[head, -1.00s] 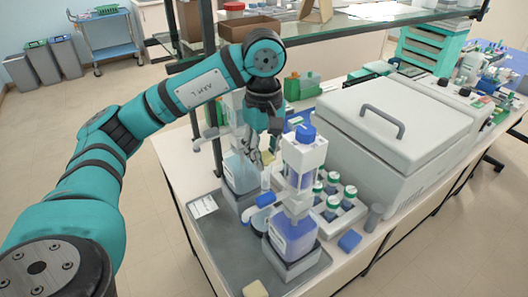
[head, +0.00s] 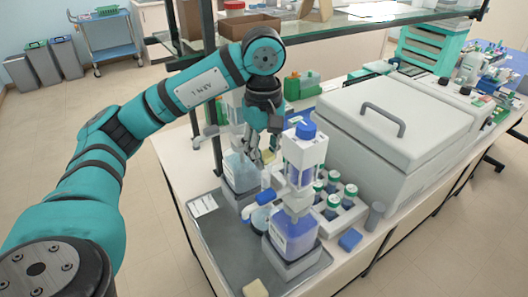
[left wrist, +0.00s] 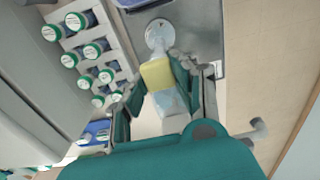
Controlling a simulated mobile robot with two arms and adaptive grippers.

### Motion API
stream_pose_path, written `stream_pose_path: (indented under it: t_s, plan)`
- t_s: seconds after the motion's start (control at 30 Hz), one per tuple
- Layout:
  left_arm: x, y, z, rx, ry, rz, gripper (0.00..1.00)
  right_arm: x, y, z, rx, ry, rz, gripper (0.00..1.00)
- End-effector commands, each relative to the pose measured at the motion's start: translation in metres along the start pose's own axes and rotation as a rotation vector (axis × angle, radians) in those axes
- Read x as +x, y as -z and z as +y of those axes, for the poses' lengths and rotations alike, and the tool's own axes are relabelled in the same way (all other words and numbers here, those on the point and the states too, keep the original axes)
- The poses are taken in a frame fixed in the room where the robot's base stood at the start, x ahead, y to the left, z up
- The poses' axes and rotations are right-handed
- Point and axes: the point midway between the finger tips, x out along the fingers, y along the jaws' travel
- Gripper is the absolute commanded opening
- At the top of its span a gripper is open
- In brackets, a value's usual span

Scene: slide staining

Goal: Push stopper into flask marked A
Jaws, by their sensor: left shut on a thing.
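My left gripper (head: 257,157) is low over the worktop, beside a square bottle of pale blue liquid (head: 241,172). In the left wrist view, the left gripper (left wrist: 158,84) has its fingers on both sides of a yellow block-like piece (left wrist: 157,73), probably the stopper. A pale translucent body shows beside the yellow piece, nearer the camera. A clear glass piece (left wrist: 158,36), possibly a flask, stands just beyond the yellow piece on a pale round patch. I cannot tell whether they touch. No letter A is readable. My right gripper is out of view.
A dispenser bottle of blue liquid (head: 292,236) stands close in front of the gripper. A rack of green-capped bottles (head: 357,213) and a large lidded machine (head: 398,125) stand to the right. The grey tray (head: 222,255) has bare room at front left.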

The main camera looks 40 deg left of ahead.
Motion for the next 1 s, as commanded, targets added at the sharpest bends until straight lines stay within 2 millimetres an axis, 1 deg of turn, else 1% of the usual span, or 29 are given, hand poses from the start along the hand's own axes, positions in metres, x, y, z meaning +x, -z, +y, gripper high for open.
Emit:
stream_pose_path:
  t_s: [0.03,0.37,0.4,0.6,0.77,0.8,0.9,1.0]
  plan:
    - [0.0053,-0.0009,-0.0012,0.002,0.011,-0.002,0.14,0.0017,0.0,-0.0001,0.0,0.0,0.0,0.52]
    - [0.0072,-0.0014,-0.002,0.003,0.017,-0.003,0.15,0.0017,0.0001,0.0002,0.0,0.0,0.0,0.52]
    - [0.0074,-0.0014,-0.002,0.003,0.018,-0.003,0.32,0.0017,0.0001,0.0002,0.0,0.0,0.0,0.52]
    - [0.0067,-0.0013,-0.0018,0.003,0.016,-0.003,0.57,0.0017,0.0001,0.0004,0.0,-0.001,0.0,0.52]
    - [0.0054,-0.001,-0.0014,0.003,0.012,-0.002,0.57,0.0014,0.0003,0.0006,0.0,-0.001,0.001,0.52]
    - [0.0051,-0.0009,-0.0013,0.002,0.012,-0.002,0.59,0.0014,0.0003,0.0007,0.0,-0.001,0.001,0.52]
    - [0.0045,-0.0008,-0.0012,0.002,0.01,-0.002,0.72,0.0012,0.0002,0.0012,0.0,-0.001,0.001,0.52]
    - [0.0041,-0.0007,-0.0011,0.002,0.009,-0.001,0.82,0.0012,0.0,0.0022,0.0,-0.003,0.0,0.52]
